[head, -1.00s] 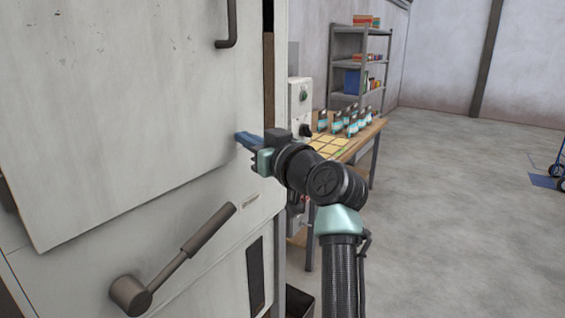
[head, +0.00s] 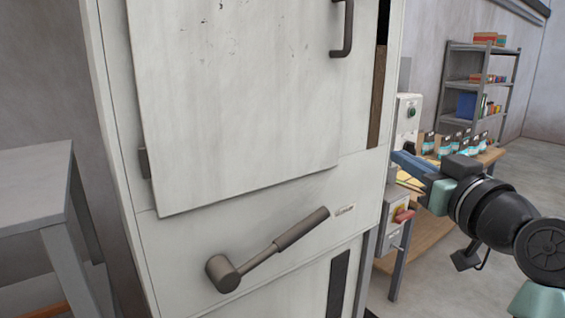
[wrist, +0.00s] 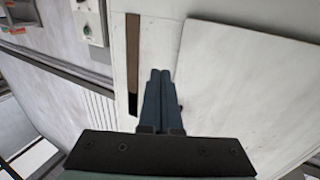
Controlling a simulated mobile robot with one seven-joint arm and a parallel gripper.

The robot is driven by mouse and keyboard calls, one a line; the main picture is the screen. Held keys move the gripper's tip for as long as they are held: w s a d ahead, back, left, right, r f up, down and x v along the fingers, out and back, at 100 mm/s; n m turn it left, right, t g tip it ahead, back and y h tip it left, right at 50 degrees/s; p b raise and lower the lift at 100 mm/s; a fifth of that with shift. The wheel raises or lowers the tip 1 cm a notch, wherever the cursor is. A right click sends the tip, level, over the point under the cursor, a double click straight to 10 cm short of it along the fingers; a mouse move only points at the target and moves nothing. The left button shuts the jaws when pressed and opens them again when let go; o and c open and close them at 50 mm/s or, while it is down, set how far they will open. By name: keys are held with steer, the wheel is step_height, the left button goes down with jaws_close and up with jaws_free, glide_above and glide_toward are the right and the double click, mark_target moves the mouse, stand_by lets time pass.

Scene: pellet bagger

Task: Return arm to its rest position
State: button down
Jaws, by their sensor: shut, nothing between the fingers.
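My gripper (head: 402,160) is at the right of the head view, in front of the right part of the pale machine cabinet (head: 150,245). Its blue fingers are together and hold nothing. In the wrist view the gripper (wrist: 160,74) points toward the cabinet front, beside the edge of its door panel (wrist: 250,75). My arm reaches in from the lower right. I cannot tell whether the fingertips touch anything.
The cabinet carries a lever (head: 270,250) and a door handle (head: 347,28). A control box (head: 406,112) and a wooden table (head: 425,245) with several bags stand behind my gripper. A grey table (head: 35,185) is at left, a shelf (head: 480,80) at back right.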

steer(key=s+a+r+t+p, duration=0.1)
steer(key=a+r+t+p, duration=0.1)
steer(key=a+r, duration=0.65)
steer(key=s+a+r+m+t+h+p, duration=0.1)
steer(key=s+a+r+t+p, duration=0.3)
steer(key=s+a+r, duration=1)
steer(key=s+r+t+h, duration=0.1)
steer(key=s+t, duration=0.2)
steer(key=s, duration=0.1)
steer(key=shift+a+r+m, duration=0.15)
steer(key=shift+a+m, duration=0.15)
steer(key=shift+a, duration=0.1)
